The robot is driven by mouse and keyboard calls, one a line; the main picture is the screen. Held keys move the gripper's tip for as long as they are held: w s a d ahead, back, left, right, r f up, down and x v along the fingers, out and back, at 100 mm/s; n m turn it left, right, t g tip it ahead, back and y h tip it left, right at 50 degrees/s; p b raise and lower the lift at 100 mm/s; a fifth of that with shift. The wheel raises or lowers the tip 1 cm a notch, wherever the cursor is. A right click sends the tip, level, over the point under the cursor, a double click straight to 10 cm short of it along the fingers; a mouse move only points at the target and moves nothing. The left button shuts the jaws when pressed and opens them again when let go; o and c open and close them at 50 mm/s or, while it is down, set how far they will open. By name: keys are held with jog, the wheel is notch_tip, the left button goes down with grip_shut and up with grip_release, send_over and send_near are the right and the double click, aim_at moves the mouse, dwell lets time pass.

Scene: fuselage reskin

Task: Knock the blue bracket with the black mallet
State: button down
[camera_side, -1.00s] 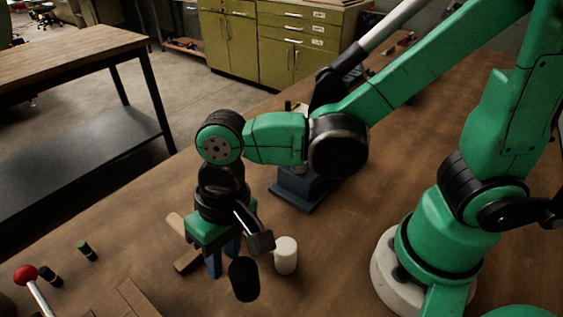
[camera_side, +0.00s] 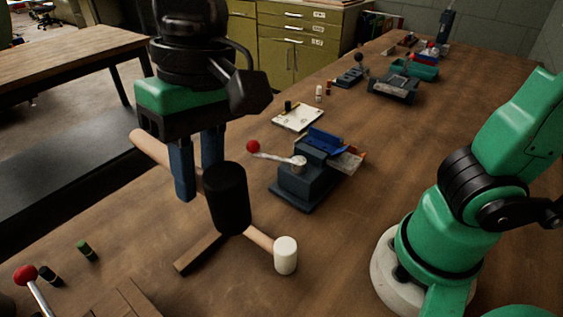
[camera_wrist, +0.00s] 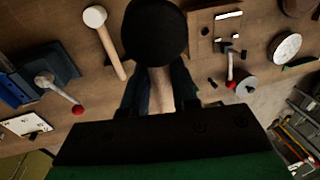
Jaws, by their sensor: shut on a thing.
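My gripper (camera_side: 199,178) is shut on the wooden handle of the black mallet (camera_side: 228,200) and holds it above the table at the left of the side view. The mallet's black head points to the right and toward the camera. In the wrist view the mallet head (camera_wrist: 155,32) is at top centre, with the handle between my fingers (camera_wrist: 160,95). The blue bracket (camera_side: 325,142) sits on the dark vise (camera_side: 300,187), right of and beyond the mallet, apart from it. It also shows at the left edge of the wrist view (camera_wrist: 14,92).
A white-headed mallet (camera_side: 286,256) lies on the table below the black one, near a wooden piece (camera_side: 200,252). The vise's red-knobbed lever (camera_side: 253,147) sticks out to the left. A white plate (camera_side: 298,117) lies behind. Table right of the vise is clear.

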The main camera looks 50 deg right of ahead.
dwell(0.4)
jog(key=w+d+f+m+t+h, duration=0.1)
jog(key=d+m, duration=0.4)
jog(key=d, duration=0.8)
jog(key=w+d+f+m+t, duration=0.15)
jog(key=d+m, duration=0.45)
jog(key=d, duration=0.7)
jog(key=s+d+f+m, duration=0.2)
jog(key=s+d+f, duration=0.1)
jog(key=d, duration=0.3)
jog(key=shift+s+f+m, duration=0.15)
jog(key=shift+f+m, duration=0.15)
jog(key=shift+f, duration=0.3)
jog(key=shift+f+g, duration=0.15)
jog(key=shift+g, duration=0.1)
jog(key=shift+s+x, duration=0.15)
jog(key=shift+x, duration=0.6)
jog(key=shift+s+x, duration=0.1)
jog(key=shift+x, duration=0.6)
jog(key=shift+d, duration=0.1)
jog(key=shift+w+a+v, duration=0.1)
jog(key=shift+w+v, duration=0.1)
jog(key=shift+v, duration=0.85)
jog(key=shift+w+a+v, duration=0.1)
jog(key=shift+w+v, duration=0.05)
jog(key=shift+v, duration=0.95)
